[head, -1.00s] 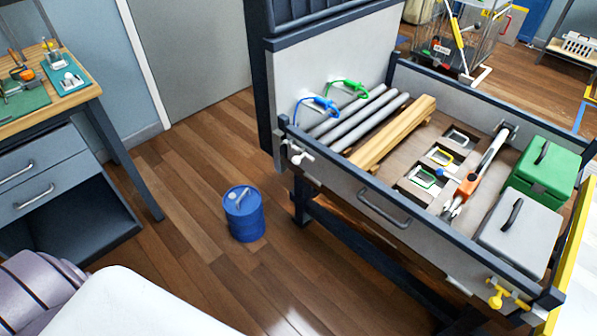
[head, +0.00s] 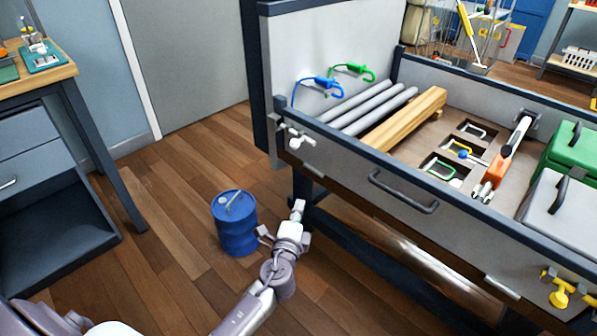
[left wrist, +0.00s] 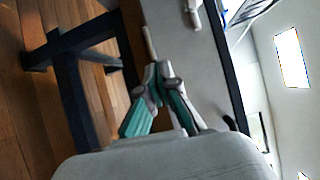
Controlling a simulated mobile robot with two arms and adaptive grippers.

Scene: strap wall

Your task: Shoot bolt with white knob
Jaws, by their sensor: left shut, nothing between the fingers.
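The bolt with the white knob (head: 296,141) is on the front panel of the cart, near its left corner post. What looks like the same white bolt shows at the top of the left wrist view (left wrist: 194,14). My left gripper (head: 298,208) is shut and empty. In the head view it appears below the bolt, in front of the cart's left leg, and apart from the knob. Its closed fingers also show in the left wrist view (left wrist: 161,70), pointing toward the panel. My right gripper is not in view.
A blue drum (head: 236,225) stands on the floor just left of my left gripper. A second bolt with a yellow knob (head: 559,297) is at the panel's right end. A dark handle (head: 403,192) sticks out between them.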

